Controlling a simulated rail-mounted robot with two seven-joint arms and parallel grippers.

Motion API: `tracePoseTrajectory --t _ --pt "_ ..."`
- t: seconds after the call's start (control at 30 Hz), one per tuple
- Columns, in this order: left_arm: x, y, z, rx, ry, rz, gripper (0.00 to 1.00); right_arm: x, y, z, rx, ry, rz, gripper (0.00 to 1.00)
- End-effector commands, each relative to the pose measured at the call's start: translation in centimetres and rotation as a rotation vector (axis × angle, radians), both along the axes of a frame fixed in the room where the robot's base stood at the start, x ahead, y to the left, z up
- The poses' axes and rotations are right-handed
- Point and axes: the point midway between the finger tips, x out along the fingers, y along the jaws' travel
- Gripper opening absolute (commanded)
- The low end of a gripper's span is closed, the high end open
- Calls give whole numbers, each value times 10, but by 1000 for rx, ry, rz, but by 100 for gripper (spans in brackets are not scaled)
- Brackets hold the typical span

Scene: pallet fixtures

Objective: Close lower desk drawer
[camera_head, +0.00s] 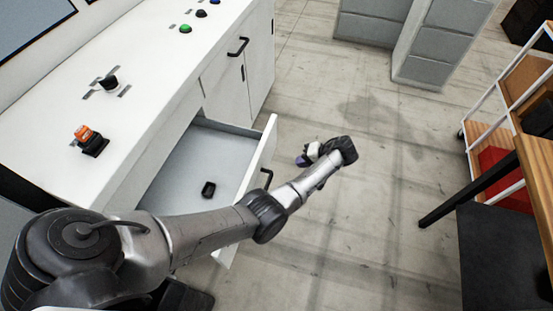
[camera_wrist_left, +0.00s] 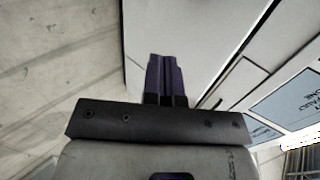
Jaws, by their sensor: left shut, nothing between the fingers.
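The open drawer (camera_head: 190,160) sticks out of the white desk (camera_head: 130,110), and a small black object (camera_head: 208,189) lies inside it. The drawer front (camera_head: 268,145) has a dark handle (camera_head: 267,179). My left arm reaches across the drawer. My left gripper (camera_head: 303,161), with purple fingers, is beyond the front's outer side, apart from the handle in the picture. In the left wrist view, its fingers (camera_wrist_left: 165,78) are together and empty, with a white panel (camera_wrist_left: 185,35) behind them; contact cannot be told. My right gripper is not in view.
Desk buttons (camera_head: 186,29) and an orange-black switch (camera_head: 89,139) are on the desktop. A closed cabinet door with a handle (camera_head: 238,47) is past the drawer. Grey cabinets (camera_head: 440,45) stand at the back, a shelf cart (camera_head: 500,165) at right. The floor (camera_head: 380,140) between is clear.

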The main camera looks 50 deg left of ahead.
Motion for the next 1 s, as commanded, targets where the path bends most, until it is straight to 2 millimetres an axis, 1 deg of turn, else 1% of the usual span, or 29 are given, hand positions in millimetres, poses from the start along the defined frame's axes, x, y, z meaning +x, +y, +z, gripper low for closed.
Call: tracePoseTrajectory --t 0.17,0.5,0.63,0.8,1.0 --pt "-8 10 -13 6 -10 14 0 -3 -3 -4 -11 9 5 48" --pt "-34 48 -57 4 -10 11 0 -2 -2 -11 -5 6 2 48" --pt "-43 61 -71 4 -11 10 0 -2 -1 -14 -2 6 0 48" --pt "-55 79 -68 4 -12 10 0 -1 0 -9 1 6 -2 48" --pt "-62 89 -68 3 -12 9 0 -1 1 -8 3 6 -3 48"
